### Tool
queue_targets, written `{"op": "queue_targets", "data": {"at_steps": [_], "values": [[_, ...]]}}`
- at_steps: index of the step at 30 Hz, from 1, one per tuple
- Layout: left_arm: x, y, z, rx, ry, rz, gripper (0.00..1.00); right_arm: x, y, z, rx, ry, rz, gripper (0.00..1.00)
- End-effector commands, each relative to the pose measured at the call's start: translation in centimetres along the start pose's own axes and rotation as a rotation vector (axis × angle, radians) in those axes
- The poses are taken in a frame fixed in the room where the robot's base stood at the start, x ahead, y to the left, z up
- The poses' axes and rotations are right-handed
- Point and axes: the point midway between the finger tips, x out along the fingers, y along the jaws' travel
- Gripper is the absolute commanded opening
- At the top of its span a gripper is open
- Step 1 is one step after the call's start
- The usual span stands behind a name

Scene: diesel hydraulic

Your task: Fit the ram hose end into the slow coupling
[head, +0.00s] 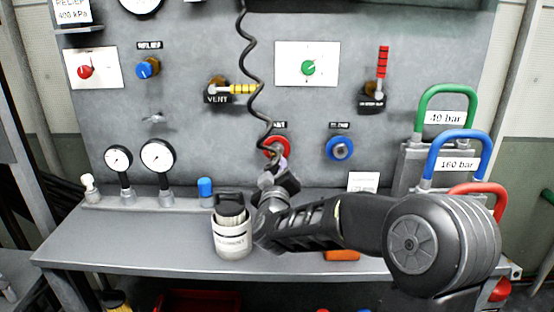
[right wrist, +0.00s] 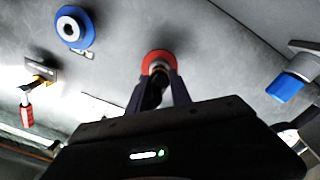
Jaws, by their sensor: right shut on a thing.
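My right gripper (head: 279,166) reaches to the panel below the red ring coupling (head: 277,147). It is shut on the ram hose end (right wrist: 156,88), which shows dark between the fingers in the right wrist view. The black coiled hose (head: 252,60) hangs from the top of the panel down to the gripper. The hose end points at the red coupling (right wrist: 158,62), in line with it or against it; I cannot tell if it is seated. The blue ring coupling (head: 339,148) is to the right and empty. The small labels above both couplings are hard to read. My left gripper is out of view.
Two gauges (head: 157,156) and a blue-capped post (head: 205,190) stand left. The yellow vent lever (head: 243,89) is close to the hose. Green, blue and red handled weights (head: 453,135) stand right.

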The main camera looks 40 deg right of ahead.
Motion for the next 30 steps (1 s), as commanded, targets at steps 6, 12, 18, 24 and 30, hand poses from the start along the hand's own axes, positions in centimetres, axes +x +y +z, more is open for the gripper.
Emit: {"op": "queue_targets", "data": {"at_steps": [6,12,18,24,30], "values": [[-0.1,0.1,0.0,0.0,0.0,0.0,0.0,-0.9,-0.7,0.1,-0.002,-0.003,-0.018,0.0],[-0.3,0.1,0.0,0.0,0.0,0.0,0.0,-1.6,-0.8,0.1,-0.003,-0.003,-0.019,0.0],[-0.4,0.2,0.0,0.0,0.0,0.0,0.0,-2.2,-0.8,0.2,-0.004,-0.004,-0.02,0.0],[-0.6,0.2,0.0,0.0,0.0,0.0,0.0,-2.8,-0.5,0.1,-0.002,-0.002,-0.013,0.0],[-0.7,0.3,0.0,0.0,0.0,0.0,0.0,-3.4,-0.3,0.0,-0.001,-0.001,-0.01,0.0]]}}
